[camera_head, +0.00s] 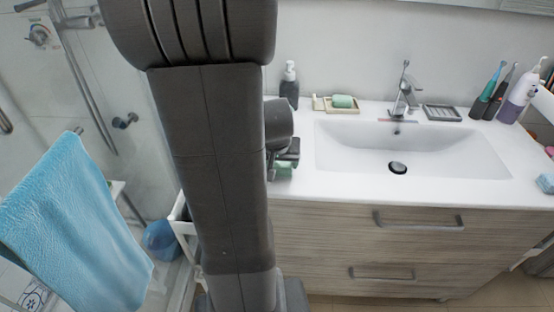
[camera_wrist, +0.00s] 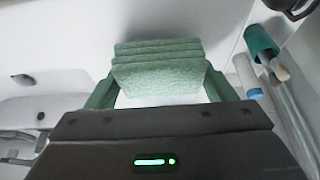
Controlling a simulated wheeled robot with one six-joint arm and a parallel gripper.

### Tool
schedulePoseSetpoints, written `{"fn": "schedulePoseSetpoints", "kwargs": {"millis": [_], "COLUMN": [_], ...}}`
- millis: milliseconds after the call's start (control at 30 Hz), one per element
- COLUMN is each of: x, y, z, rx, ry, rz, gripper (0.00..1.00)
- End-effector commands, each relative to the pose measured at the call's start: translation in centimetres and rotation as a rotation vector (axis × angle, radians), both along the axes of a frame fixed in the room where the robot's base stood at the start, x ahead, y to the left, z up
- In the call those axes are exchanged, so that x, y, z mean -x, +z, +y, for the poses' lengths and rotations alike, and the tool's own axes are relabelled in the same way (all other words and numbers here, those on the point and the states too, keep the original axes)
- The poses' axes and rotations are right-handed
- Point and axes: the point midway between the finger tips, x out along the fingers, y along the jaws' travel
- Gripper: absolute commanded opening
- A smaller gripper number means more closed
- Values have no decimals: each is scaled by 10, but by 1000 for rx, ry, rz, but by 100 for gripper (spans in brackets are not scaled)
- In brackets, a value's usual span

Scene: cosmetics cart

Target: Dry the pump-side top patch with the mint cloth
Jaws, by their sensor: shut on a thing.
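My gripper (camera_head: 284,160) is at the left end of the white sink counter, partly hidden behind my arm. It is shut on the mint cloth (camera_wrist: 158,72), a folded stack of layers held between two green fingers in the wrist view. A dark pump bottle (camera_head: 290,86) with a white head stands at the back left of the counter. I cannot make out a wet patch.
A soap dish (camera_head: 342,104) with green soap sits near the pump bottle. The sink basin (camera_head: 450,150) and faucet (camera_head: 404,92) are to the right. A white cart (camera_head: 181,222) is partly hidden by my arm. A blue towel (camera_head: 75,225) hangs at left. The counter's front strip is clear.

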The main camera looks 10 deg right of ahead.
Motion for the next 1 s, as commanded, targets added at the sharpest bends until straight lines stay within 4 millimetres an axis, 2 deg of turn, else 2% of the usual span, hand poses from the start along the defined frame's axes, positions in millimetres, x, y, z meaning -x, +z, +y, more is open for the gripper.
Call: {"fn": "schedulePoseSetpoints", "kwargs": {"millis": [1000], "x": [0], "y": [-10], "z": [0], "rx": [0], "ry": [0], "rz": [0], "gripper": [58]}}
